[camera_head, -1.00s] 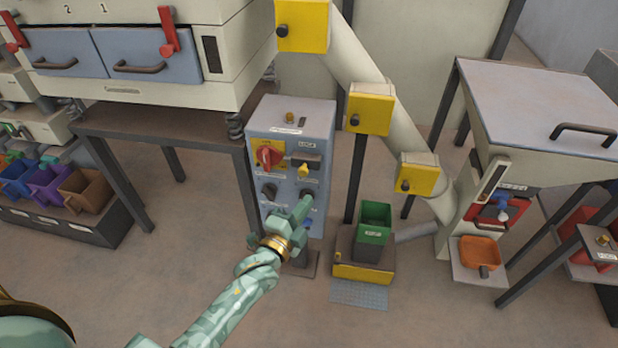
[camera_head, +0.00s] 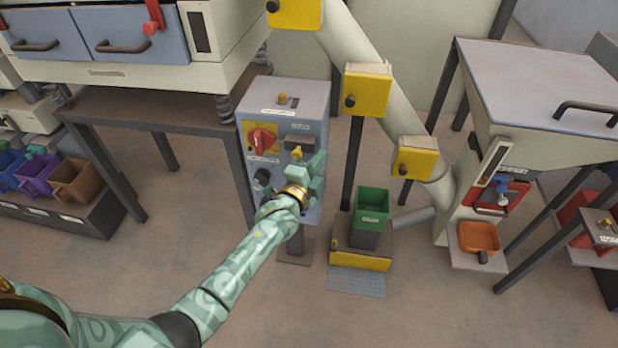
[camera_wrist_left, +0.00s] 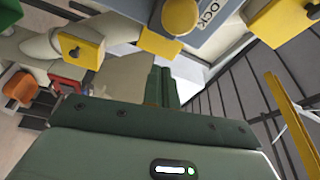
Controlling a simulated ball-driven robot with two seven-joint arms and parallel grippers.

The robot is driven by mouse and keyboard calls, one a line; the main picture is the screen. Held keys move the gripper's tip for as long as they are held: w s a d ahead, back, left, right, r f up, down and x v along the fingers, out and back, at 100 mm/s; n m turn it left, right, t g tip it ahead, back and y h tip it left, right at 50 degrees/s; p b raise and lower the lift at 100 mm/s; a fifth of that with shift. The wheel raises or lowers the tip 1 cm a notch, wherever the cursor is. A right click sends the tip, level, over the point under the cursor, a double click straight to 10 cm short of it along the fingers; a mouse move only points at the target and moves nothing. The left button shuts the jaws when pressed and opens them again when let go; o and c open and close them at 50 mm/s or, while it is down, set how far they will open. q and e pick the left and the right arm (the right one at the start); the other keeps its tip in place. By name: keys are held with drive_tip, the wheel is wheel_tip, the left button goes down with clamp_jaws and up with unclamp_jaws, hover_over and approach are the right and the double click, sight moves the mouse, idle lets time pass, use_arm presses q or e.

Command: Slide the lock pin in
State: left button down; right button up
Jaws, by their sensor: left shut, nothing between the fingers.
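The grey-blue control box (camera_head: 312,105) stands left of centre in the head view. Its front has a dark block (camera_head: 300,142) with a small yellow lock pin (camera_head: 297,152) just below it. How deep the pin sits cannot be told. My left gripper (camera_head: 307,163) is in front of the box, just below the pin, and covers the lower right of its face. Contact with the pin cannot be told. In the left wrist view its fingers (camera_wrist_left: 162,86) are together and empty, with a yellow round knob (camera_wrist_left: 181,18) beside "LOCK" lettering beyond them. My right gripper is not seen.
The box also carries a red rotary switch (camera_head: 262,140) and a dark knob (camera_head: 262,178). A green bin (camera_head: 372,203) and a yellow-fronted base (camera_head: 360,262) stand to the right. A yellow box on a post (camera_head: 367,90) rises behind. Floor at front is clear.

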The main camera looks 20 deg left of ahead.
sight(295, 154)
use_arm(q)
drive_tip(key=a, duration=0.2)
drive_tip(key=s+a, duration=0.1)
drive_tip(key=shift+a+f, duration=0.4)
drive_tip(key=a, duration=0.3)
drive_tip(key=shift+s, duration=0.4)
drive_tip(key=shift+a, duration=0.25)
